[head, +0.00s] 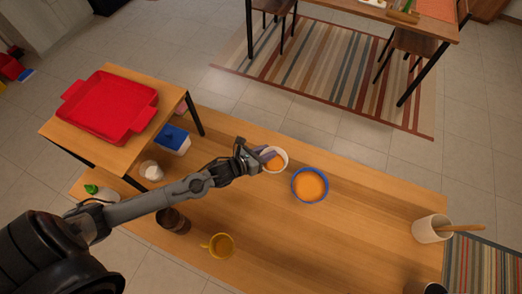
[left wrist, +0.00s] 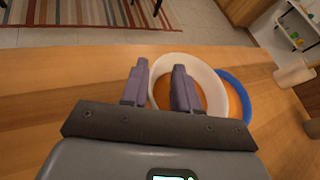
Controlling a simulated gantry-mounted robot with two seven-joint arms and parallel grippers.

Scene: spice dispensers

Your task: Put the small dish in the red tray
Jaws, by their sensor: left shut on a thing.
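In the left wrist view the gripper (left wrist: 160,82) has one finger outside the rim and one inside. I cannot tell whether the dish touches the table. The red tray (head: 108,104) lies on a raised wooden stand at the left and looks empty. My right gripper is not in view.
A blue-rimmed bowl (head: 310,186) stands close right of the dish. A blue-lidded box (head: 173,140), a white jar (head: 151,171), a brown jar (head: 173,221) and a yellow mug (head: 220,245) stand to the left. A crock (head: 430,229) holds a wooden utensil at the right.

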